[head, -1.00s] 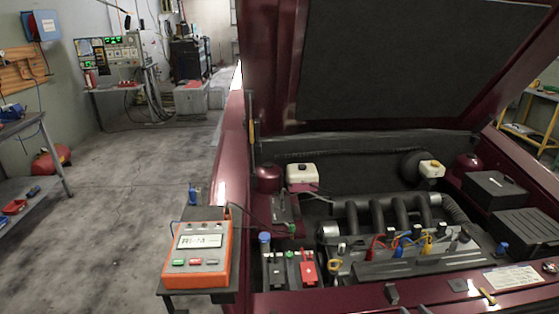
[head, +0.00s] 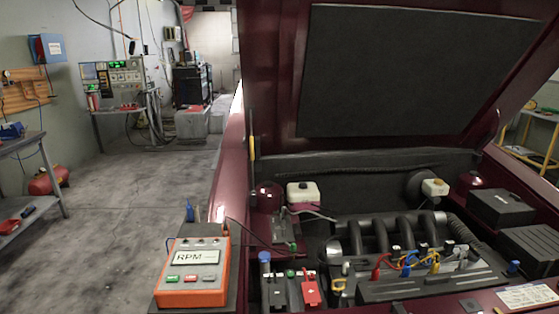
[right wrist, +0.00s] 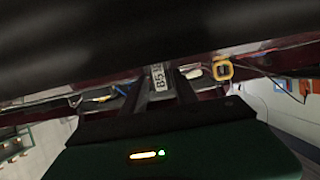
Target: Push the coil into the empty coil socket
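The engine (head: 400,240) lies in the open bay of a dark red car in the head view. A row of small dark plugs or coils with red (head: 380,263), blue and yellow (head: 433,260) connectors runs along its black cover (head: 425,287). I cannot tell which place there is the empty socket. Neither gripper shows in the head view. In the right wrist view my right gripper (right wrist: 158,95) shows two dark fingers apart. A narrow piece with a pale label reading "B5" (right wrist: 158,76) appears between them; I cannot tell whether they grip it.
An orange RPM meter (head: 195,272) stands on a black shelf at the bay's left. The raised hood (head: 400,70) hangs above. A red clamp (head: 311,290) sits on the battery. Open floor (head: 120,220) lies left.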

